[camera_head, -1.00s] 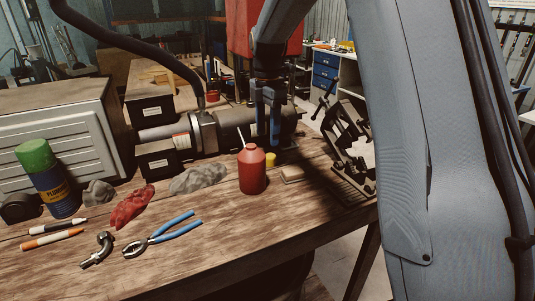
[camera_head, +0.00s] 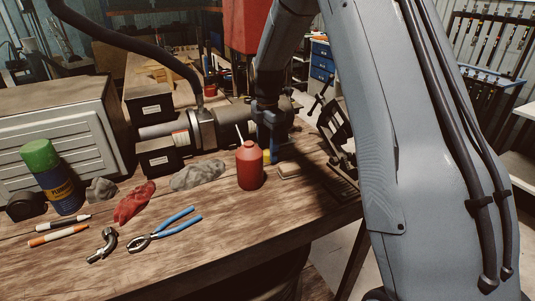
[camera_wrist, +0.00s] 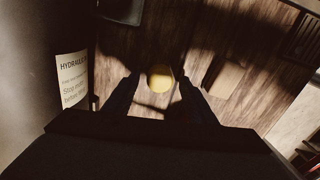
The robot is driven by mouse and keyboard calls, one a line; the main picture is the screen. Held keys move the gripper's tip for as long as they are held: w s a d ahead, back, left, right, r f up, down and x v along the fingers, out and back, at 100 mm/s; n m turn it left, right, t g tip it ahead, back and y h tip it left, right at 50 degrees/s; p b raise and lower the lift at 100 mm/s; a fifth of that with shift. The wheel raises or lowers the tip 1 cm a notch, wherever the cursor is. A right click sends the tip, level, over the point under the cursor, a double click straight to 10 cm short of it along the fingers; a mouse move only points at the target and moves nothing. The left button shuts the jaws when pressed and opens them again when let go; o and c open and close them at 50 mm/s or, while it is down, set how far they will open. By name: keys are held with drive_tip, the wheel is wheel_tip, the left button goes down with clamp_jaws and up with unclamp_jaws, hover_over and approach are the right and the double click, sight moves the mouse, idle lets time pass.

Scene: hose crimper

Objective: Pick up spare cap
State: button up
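The spare cap, a small yellow round piece (camera_wrist: 160,78), lies on the wooden bench in the wrist view. In the head view only a bit of yellow (camera_head: 267,157) shows behind the red bottle, mostly hidden by my gripper. My gripper (camera_head: 271,148) points down just above the cap. In the wrist view its two dark fingers (camera_wrist: 158,92) are apart, one on each side of the cap. I cannot tell whether they touch it, but a gap shows around it.
A red bottle with a spout (camera_head: 250,166) stands close in front of my gripper. A tan block (camera_head: 289,170) lies to the right. A cylindrical machine (camera_head: 205,130) is behind, with a labelled sheet (camera_wrist: 73,80) at left. Pliers (camera_head: 165,231) and a grey rag (camera_head: 199,176) lie further left.

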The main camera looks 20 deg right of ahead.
sight(268, 152)
drive_tip(key=c, duration=0.9)
drive_tip(key=shift+o, duration=0.2)
drive_tip(key=shift+r, duration=0.15)
wheel_tip(268, 152, up, 13)
